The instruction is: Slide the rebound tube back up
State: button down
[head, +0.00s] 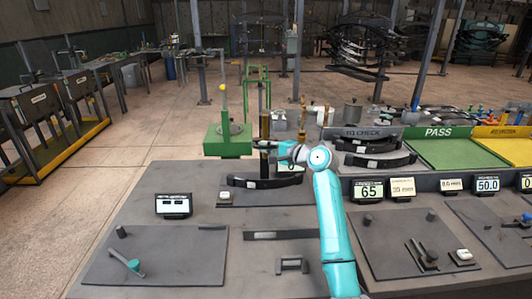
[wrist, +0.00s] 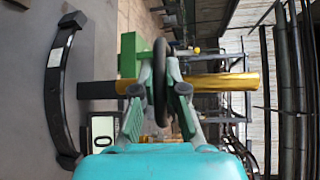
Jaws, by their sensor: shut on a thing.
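The rebound tube (head: 265,125) is a gold upright tube beside the green block (head: 228,146). In the wrist view, which is turned sideways, the tube (wrist: 228,82) crosses the picture, with a dark section (wrist: 97,90) at its lower end. A dark ring (wrist: 160,48) sits around or in front of the tube; I cannot tell how it is fixed. My gripper (head: 262,147) reaches the tube from the right. In the wrist view my gripper (wrist: 163,75) is shut on the dark ring, one finger on each side. The fingers hide part of the tube.
A dark curved leaf spring (head: 265,182) lies below the tube; it also shows in the wrist view (wrist: 57,90). More springs lie in the check rack (head: 372,132), beside a green PASS tray (head: 450,152). Several number displays line the right. The bench's left side has bare room.

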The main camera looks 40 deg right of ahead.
jog(key=shift+r, duration=0.4)
jog(key=c, duration=1.2)
grip_release()
jog(key=shift+f, duration=0.1)
jog(key=v, duration=1.2)
